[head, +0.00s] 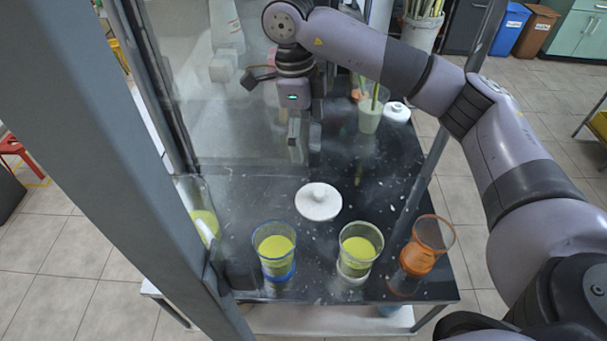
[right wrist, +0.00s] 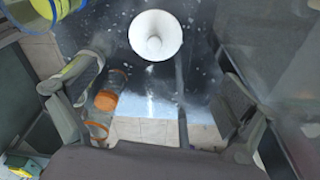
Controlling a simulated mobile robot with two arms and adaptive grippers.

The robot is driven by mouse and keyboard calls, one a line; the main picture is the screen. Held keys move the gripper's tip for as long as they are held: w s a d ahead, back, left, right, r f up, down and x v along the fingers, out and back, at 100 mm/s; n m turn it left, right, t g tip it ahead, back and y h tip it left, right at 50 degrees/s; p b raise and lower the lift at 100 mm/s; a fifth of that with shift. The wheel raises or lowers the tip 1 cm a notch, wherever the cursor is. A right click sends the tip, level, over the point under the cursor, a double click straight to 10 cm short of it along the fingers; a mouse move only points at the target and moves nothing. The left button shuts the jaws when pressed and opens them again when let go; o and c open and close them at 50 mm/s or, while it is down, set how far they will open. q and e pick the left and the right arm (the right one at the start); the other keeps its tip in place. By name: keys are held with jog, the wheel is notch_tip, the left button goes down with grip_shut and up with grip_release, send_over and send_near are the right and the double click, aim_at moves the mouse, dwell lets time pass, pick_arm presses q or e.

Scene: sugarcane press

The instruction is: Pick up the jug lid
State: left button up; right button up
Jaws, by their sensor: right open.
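A white round jug lid (head: 318,201) with a small knob lies on the dark speckled counter (head: 350,205), behind two cups of green juice. In the right wrist view the white lid (right wrist: 156,36) is at the top middle, apart from the fingers. My right gripper (head: 304,146) is above the counter, farther back than the lid, pointing down, open and empty. Its spread fingers also show in the right wrist view (right wrist: 160,92). A clear container with green juice (head: 203,222) stands at the left, partly hidden by the frame post. My left gripper is not in view.
A blue-based cup (head: 274,248), a white-based cup (head: 360,250) and an orange cup (head: 422,245) line the front. A glass with green stalks (head: 370,115) and another white lid-like piece (head: 397,112) stand at the back right. Grey posts and a clear panel bound the left.

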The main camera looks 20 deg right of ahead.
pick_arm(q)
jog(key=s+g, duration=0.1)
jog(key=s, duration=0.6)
pick_arm(e)
send_near(319, 192)
notch_tip(319, 192, down, 4)
jog(key=shift+f+p, duration=0.2)
jog(key=shift+p, duration=1)
jog(key=shift+f, duration=0.3)
jog(key=f+p, duration=0.2)
jog(key=f, duration=0.1)
jog(key=s+d+f+p, duration=0.1)
jog(key=shift+f, duration=0.7)
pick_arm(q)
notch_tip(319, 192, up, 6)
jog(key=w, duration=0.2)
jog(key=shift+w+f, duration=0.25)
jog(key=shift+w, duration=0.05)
